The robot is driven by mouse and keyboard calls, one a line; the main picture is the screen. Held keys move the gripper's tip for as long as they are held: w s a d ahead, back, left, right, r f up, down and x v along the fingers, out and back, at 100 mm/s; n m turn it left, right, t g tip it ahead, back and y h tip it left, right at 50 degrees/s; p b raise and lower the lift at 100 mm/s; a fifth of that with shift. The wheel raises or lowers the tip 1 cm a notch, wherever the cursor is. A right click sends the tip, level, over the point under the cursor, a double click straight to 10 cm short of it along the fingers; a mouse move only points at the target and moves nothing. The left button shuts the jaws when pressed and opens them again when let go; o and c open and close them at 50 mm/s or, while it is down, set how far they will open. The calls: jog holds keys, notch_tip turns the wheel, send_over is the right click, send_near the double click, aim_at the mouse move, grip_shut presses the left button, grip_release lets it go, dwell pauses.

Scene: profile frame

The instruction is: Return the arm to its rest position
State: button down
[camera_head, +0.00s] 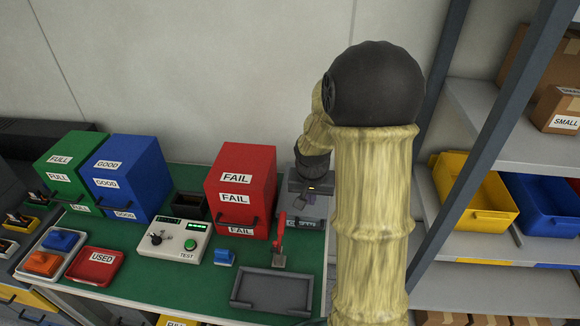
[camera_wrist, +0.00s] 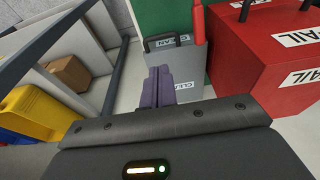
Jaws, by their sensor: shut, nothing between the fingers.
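My arm stands upright at the right of the middle in the head view and bends over at the top, with its end hanging to the left. My gripper (camera_head: 306,206) is over the back right of the green bench (camera_head: 185,295), in front of a grey box (camera_head: 316,209). In the wrist view my gripper (camera_wrist: 158,72) shows two purple fingers closed together with nothing between them. The grey box (camera_wrist: 186,56), with a partly hidden label, is just beyond the fingertips. I cannot tell whether they touch it.
The red FAIL box (camera_head: 240,187) stands left of my gripper. A red-handled tool (camera_head: 279,240) and a dark tray (camera_head: 271,291) are in front. The test device (camera_head: 174,239), blue box (camera_head: 125,178) and green box (camera_head: 69,165) are farther left. A shelf upright (camera_head: 490,130) rises at right.

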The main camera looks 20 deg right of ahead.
jog(key=s+a+r+n, duration=0.2)
jog(key=s+a, duration=0.3)
jog(key=s, duration=0.1)
jog(key=s+a+r+n+y, duration=0.1)
jog(key=s+a+n, duration=0.2)
jog(key=s+a, duration=0.2)
jog(key=shift+s+a+r+n, duration=0.3)
jog(key=shift+s+a+r, duration=0.1)
jog(key=shift+s, duration=0.65)
dwell(1.2)
